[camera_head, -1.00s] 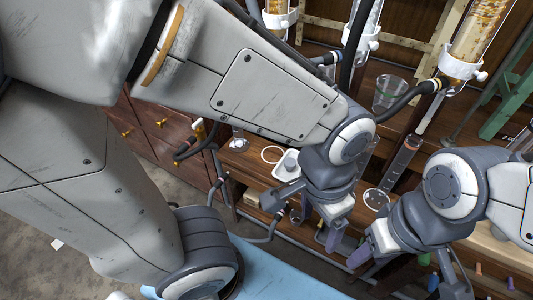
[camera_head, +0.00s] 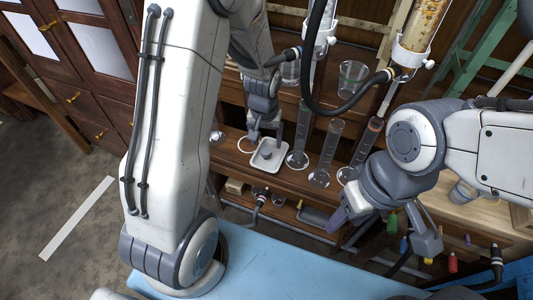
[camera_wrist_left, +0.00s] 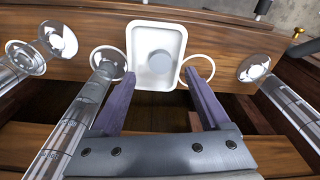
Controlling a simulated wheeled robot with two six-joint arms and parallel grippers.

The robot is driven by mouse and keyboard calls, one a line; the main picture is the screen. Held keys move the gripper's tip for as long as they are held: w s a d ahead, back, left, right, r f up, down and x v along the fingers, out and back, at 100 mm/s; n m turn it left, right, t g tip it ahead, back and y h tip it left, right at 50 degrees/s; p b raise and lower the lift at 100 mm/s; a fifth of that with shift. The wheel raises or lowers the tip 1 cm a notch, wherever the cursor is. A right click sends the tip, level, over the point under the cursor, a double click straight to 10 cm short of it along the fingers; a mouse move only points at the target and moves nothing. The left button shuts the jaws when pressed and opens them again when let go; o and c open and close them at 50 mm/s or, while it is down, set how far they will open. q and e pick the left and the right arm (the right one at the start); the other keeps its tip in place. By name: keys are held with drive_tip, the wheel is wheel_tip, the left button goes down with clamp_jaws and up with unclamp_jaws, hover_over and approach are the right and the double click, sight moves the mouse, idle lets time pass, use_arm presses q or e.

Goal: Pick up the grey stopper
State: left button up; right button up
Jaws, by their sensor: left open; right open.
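The grey stopper (camera_head: 266,154) sits in a small white tray (camera_head: 284,148) on the wooden bench. In the left wrist view the stopper (camera_wrist_left: 160,63) is a round grey disc near the middle of the white tray (camera_wrist_left: 143,35). My left gripper (camera_head: 266,138) is open, with its fingers pointing at the tray. In the left wrist view its fingertips (camera_wrist_left: 160,76) are at either side of the tray's near edge, and nothing is between them. My right gripper (camera_head: 382,232) is open and empty, well to the right of the tray.
Glass cylinders (camera_head: 328,150) stand just right of the tray, close to my left gripper. A white ring (camera_head: 246,145) lies left of the tray. A glass beaker (camera_head: 352,78) and a glass column (camera_head: 418,35) with black hoses are behind. A blue surface (camera_head: 290,270) is in front.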

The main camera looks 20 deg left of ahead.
sight(266, 150)
use_arm(q)
wheel_tip(266, 150, down, 4)
drive_tip(key=shift+w+a+b, duration=0.1)
drive_tip(key=shift+w+b, duration=0.05)
drive_tip(key=shift+b, duration=0.7)
drive_tip(key=shift+w+f, duration=0.1)
drive_tip(key=shift+f, duration=0.3)
clamp_jaws()
drive_tip(key=shift+r, duration=0.25)
